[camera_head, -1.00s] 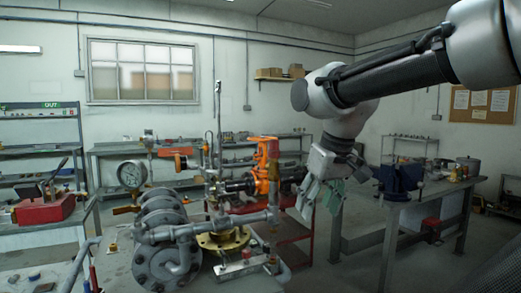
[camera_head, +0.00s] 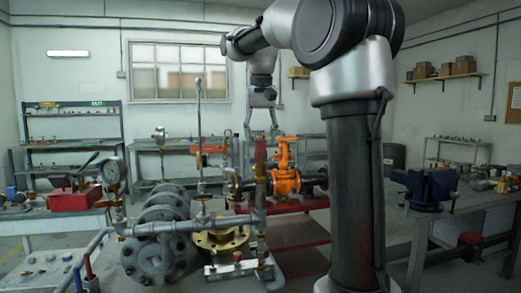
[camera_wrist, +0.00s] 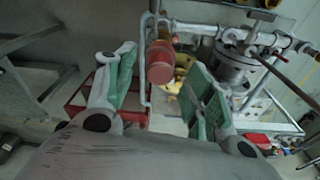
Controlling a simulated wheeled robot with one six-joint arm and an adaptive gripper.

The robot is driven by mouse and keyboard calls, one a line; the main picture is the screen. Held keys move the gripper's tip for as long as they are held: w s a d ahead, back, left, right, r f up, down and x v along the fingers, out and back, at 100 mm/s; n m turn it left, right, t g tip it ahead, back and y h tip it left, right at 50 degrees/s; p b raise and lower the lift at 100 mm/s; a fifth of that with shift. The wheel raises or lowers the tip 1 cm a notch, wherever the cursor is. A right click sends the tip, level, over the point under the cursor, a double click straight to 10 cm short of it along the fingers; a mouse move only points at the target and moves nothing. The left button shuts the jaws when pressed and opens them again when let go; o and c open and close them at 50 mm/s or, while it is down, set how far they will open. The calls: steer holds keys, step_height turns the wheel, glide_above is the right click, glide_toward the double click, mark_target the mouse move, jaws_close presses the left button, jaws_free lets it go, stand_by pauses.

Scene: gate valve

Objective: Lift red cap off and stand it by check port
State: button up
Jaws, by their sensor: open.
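The red cap (camera_head: 260,150) sits upright on top of a vertical pipe beside the orange valve (camera_head: 286,178). In the wrist view the red cap (camera_wrist: 160,64) shows as a round red end, in line with the gap between my fingers. My gripper (camera_head: 262,130) points down just above the cap in the head view. In the wrist view my gripper (camera_wrist: 163,76) is open and empty, with green pads either side of the gap. I cannot tell how far the cap is from the fingertips. I cannot make out which fitting is the check port.
Grey pipework (camera_head: 175,230), a tall thin stem (camera_head: 199,135) and a pressure gauge (camera_head: 113,171) stand left of the cap. A brass flange (camera_head: 222,241) lies low beside it. A white block (camera_head: 232,268) with a small red piece stands in front. A blue vice (camera_head: 428,187) is at right.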

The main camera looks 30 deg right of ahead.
steer(key=shift+w+d+f, duration=0.1)
steer(key=shift+w+f, duration=0.05)
steer(key=shift+f, duration=1.15)
steer(key=c, duration=1)
step_height(320, 180, up, 14)
steer(key=shift+r, duration=0.25)
